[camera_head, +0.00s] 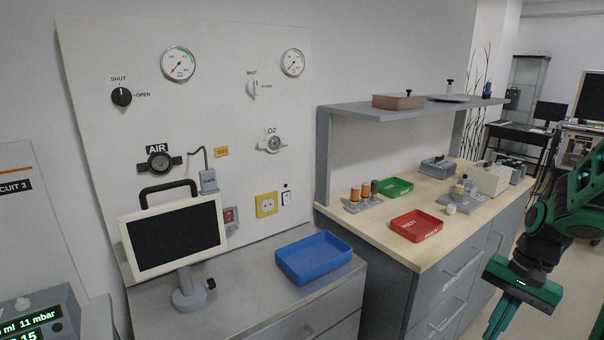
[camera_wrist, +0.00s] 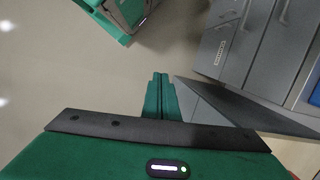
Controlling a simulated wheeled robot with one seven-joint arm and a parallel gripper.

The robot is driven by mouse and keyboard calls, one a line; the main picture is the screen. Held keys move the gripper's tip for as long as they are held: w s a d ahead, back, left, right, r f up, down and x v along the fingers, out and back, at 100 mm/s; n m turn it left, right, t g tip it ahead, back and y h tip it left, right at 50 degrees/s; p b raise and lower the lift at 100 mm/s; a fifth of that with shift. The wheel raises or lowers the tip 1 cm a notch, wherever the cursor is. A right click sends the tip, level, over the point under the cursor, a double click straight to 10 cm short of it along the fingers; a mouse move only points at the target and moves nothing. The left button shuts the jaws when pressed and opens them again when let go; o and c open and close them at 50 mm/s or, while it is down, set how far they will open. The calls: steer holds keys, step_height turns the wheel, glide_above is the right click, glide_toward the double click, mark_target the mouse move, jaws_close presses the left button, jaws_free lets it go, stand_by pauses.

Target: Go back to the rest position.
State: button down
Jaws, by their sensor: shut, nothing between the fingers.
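My gripper (camera_head: 503,318) is at the lower right in the head view, in front of the wooden-topped cabinet and out over the floor. It points downward and looks clear of the cabinet. In the wrist view my gripper's two green fingers (camera_wrist: 161,97) are together, with nothing between them. Below them the wrist view shows pale floor and the grey cabinet (camera_wrist: 262,40) at the upper right.
The wooden worktop (camera_head: 374,231) holds a red tray (camera_head: 416,226), a green tray (camera_head: 394,188) and several small parts. A blue tray (camera_head: 313,258) and a monitor (camera_head: 173,237) stand on the grey counter. A shelf (camera_head: 350,109) overhangs the worktop.

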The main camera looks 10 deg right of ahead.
steer(key=s+a+r+n+h, duration=0.2)
steer(key=s+a+r+n, duration=0.2)
steer(key=s+r, duration=0.4)
steer(key=s, duration=0.4)
steer(key=shift+t, duration=0.3)
steer(key=shift+w+f, duration=0.2)
steer(key=shift+w, duration=0.45)
